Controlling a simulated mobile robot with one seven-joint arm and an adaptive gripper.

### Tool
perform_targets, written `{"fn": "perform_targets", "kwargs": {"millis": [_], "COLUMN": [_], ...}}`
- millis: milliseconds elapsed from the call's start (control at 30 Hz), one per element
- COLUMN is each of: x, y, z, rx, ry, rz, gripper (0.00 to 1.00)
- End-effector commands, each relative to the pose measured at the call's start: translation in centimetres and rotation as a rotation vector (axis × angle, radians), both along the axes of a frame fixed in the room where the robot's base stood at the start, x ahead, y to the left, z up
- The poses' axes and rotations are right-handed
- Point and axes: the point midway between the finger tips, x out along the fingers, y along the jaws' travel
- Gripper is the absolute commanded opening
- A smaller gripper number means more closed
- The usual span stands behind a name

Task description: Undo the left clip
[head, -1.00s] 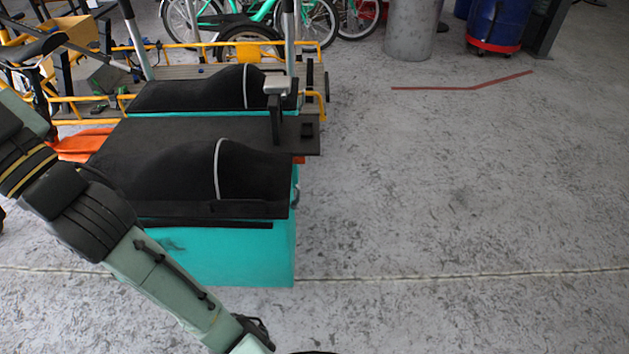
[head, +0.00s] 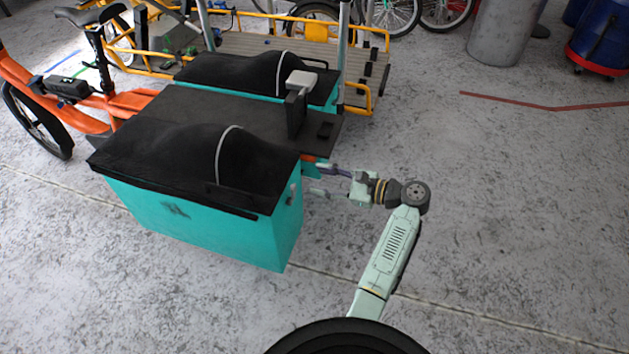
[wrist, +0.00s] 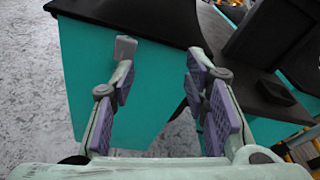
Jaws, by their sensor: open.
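The turquoise cargo box (head: 190,215) with a black cover stands in the middle left of the head view. A small grey clip (head: 291,194) sits on its right end wall, below the cover edge. In the wrist view the clip (wrist: 125,46) shows on the turquoise wall near the top edge, just beyond my left-hand finger's tip. My gripper (head: 318,181) is beside that end wall, fingers pointing at it. In the wrist view my gripper (wrist: 160,72) is open, with nothing between the fingers; the clip is in line with the left-hand finger, and I cannot tell whether they touch.
A black cover (head: 215,150) with rounded humps tops the box. A dark upright post with a grey top (head: 298,100) rises near the box's right end. Other bikes, a grey bin (head: 505,30) and a blue barrel (head: 603,40) stand behind.

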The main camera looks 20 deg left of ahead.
Motion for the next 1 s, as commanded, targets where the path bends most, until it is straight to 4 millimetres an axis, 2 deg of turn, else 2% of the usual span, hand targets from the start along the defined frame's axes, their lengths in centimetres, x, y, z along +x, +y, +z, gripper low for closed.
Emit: {"fn": "perform_targets", "kwargs": {"millis": [33,100,200,267,367,700,833,1000], "x": [-1.2,-2.7,-3.8,-4.0,-4.0,-3.8,-3.7,-3.6], "y": [-1.6,-3.0,-4.0,-3.9,-2.7,3.7,5.4,6.4], "z": [-0.5,-0.9,-1.0,-1.0,-1.0,-0.9,-0.9,-1.0], "rx": [0.069,0.147,0.205,0.216,0.216,0.213,0.214,0.213], "ry": [0.114,0.232,0.314,0.330,0.332,0.329,0.328,0.328], "rz": [0.014,0.039,0.061,0.069,0.071,0.071,0.069,0.067], "gripper": [0.42,0.42,0.42,0.42,0.42,0.42,0.42,0.42]}}
